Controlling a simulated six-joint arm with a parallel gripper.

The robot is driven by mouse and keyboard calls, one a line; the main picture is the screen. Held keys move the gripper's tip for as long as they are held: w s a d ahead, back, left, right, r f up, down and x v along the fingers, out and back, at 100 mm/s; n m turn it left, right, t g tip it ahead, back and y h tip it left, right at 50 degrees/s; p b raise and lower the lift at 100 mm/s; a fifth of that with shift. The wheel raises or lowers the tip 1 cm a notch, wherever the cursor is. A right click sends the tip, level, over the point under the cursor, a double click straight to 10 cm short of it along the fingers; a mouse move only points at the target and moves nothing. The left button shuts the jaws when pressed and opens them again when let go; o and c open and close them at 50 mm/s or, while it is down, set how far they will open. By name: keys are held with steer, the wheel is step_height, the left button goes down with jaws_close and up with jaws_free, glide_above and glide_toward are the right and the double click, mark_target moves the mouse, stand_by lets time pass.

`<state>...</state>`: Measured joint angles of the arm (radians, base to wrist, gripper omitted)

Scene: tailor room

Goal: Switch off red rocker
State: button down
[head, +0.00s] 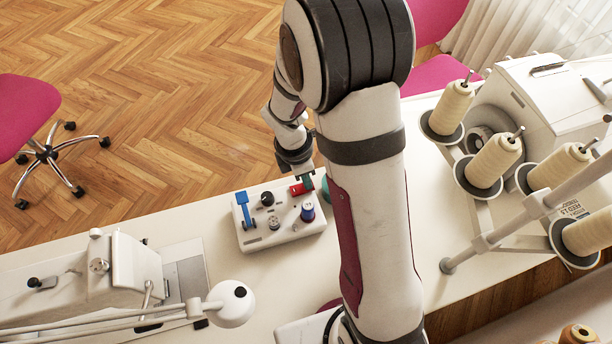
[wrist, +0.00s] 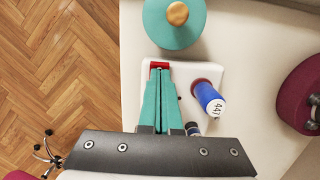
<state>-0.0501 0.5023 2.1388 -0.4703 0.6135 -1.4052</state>
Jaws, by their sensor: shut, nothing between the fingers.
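The red rocker (head: 297,188) is on the far right part of a white control panel (head: 285,236) on the table. In the wrist view the red rocker (wrist: 159,65) shows just past my fingertips, partly covered by them. My gripper (head: 308,178) is shut and empty, with its teal fingers (wrist: 159,74) together at the rocker. I cannot tell whether they touch it. Which way the rocker is tilted is too small to tell.
The panel also bears a blue lever (head: 243,208), a black knob (head: 267,199) and a blue-purple spool-like part (head: 308,211). A sewing machine (head: 125,275) and lamp (head: 232,303) are at left; thread cones (head: 494,160) are at right.

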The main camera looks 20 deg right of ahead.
steer(key=shift+d+f, duration=0.15)
steer(key=shift+f, duration=0.1)
steer(key=shift+a+r, duration=0.2)
steer(key=shift+a, duration=0.6)
step_height(320, 180, up, 14)
steer(key=d, duration=0.2)
steer(key=shift+d, duration=0.1)
